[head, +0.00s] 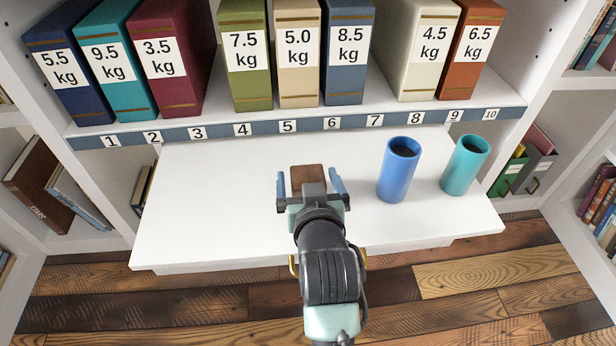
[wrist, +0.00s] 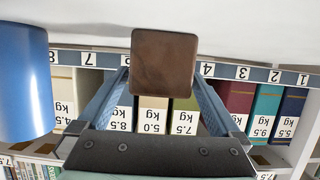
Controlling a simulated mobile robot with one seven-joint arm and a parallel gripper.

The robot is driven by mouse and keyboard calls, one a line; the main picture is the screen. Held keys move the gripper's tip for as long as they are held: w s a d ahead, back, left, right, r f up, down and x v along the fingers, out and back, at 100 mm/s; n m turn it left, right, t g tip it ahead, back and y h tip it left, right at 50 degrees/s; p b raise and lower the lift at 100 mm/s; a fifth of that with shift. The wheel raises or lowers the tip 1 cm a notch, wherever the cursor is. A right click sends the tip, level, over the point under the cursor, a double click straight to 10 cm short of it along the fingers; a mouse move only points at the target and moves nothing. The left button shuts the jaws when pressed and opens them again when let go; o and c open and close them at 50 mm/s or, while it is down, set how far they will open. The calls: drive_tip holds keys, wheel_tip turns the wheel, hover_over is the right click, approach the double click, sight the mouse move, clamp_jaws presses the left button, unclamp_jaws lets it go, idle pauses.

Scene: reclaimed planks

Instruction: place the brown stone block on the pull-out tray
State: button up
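The brown stone block (head: 308,175) is at the middle of the white pull-out tray (head: 220,200), in front of my gripper. My gripper (head: 309,183) reaches forward over the tray with its two blue fingers on either side of the block. In the head view a thin gap shows between the block and each finger, so the gripper looks open around it. In the wrist view, which is upside down, the block's square face (wrist: 164,62) sits between the fingertips. My gripper hides the block's near side in the head view, and its contact with the tray is unclear.
A blue cup (head: 398,170) and a teal cup (head: 465,165) stand on the tray right of my gripper. Behind it, a numbered strip (head: 300,127) edges a shelf of weight-labelled binders (head: 298,50). The tray's left half is clear.

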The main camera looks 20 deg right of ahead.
drive_tip(key=shift+r, duration=0.3)
drive_tip(key=p+v, duration=0.3)
drive_tip(key=v, duration=0.9)
drive_tip(key=shift+f, duration=0.15)
drive_tip(key=w+a+r+n+t, duration=0.1)
drive_tip(key=w+a+r+t, duration=0.1)
drive_tip(key=r, duration=0.6)
drive_tip(key=w+a+r+t, duration=0.1)
drive_tip(key=w+r+t, duration=0.15)
drive_tip(key=r, duration=0.55)
drive_tip(key=w+a+r+n+t, duration=0.1)
drive_tip(key=a+r+t, duration=0.1)
drive_tip(key=r, duration=0.5)
drive_tip(key=s+a+r+t+y, duration=0.2)
drive_tip(key=s+a+r+t, duration=0.1)
drive_tip(key=r, duration=0.8)
drive_tip(key=s+a+r+n+t+y, duration=0.1)
drive_tip(key=s+a+r+t, duration=0.3)
drive_tip(key=r, duration=0.8)
drive_tip(key=shift+a+y, duration=0.4)
drive_tip(key=shift+a, duration=0.15)
drive_tip(key=shift+s+r+t+p, duration=0.1)
drive_tip(key=shift+t+p, duration=0.15)
drive_tip(key=shift+p, duration=0.1)
